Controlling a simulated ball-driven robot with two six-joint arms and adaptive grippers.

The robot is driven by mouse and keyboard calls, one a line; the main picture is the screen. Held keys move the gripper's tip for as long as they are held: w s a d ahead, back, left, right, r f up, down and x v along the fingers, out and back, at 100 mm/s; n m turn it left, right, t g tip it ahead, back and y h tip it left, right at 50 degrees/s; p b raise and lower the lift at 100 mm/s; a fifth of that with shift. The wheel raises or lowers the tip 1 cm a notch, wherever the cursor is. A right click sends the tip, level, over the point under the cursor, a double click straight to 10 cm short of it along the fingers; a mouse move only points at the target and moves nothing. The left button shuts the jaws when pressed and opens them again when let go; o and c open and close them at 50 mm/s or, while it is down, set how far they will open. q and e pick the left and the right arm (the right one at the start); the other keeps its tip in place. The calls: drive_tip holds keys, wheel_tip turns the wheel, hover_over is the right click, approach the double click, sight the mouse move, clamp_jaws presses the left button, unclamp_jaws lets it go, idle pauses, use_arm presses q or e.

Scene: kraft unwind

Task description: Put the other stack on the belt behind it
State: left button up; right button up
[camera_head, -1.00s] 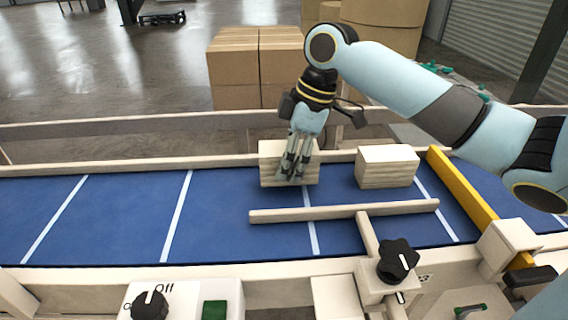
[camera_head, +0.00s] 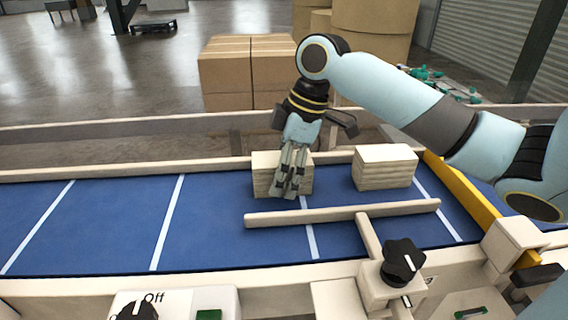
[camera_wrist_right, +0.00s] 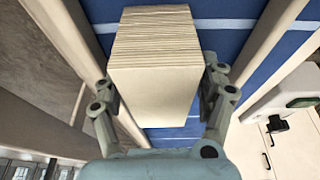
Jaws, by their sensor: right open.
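Two pale layered stacks are on the blue belt (camera_head: 110,220), between the rear rail and the front guide. The left stack (camera_head: 265,176) appears to rest on the belt, partly hidden by my right gripper (camera_head: 285,190). The right stack (camera_head: 385,168) stands apart from it, near the yellow bar. My right gripper is open and comes down over the left stack. In the right wrist view, a stack (camera_wrist_right: 152,80) lies between the two spread fingers of the right gripper (camera_wrist_right: 160,85); contact is hard to tell. My left gripper is not in view.
A wooden guide bar (camera_head: 340,213) runs along the front of the stacks, with a black knob (camera_head: 402,262) before it. A yellow bar (camera_head: 465,205) crosses the belt at right. The rear rail (camera_head: 120,171) runs behind. The belt's left part is clear.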

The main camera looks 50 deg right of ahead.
drive_tip(key=v, duration=1.2)
drive_tip(key=shift+r+b, duration=0.1)
drive_tip(key=shift+b, duration=0.25)
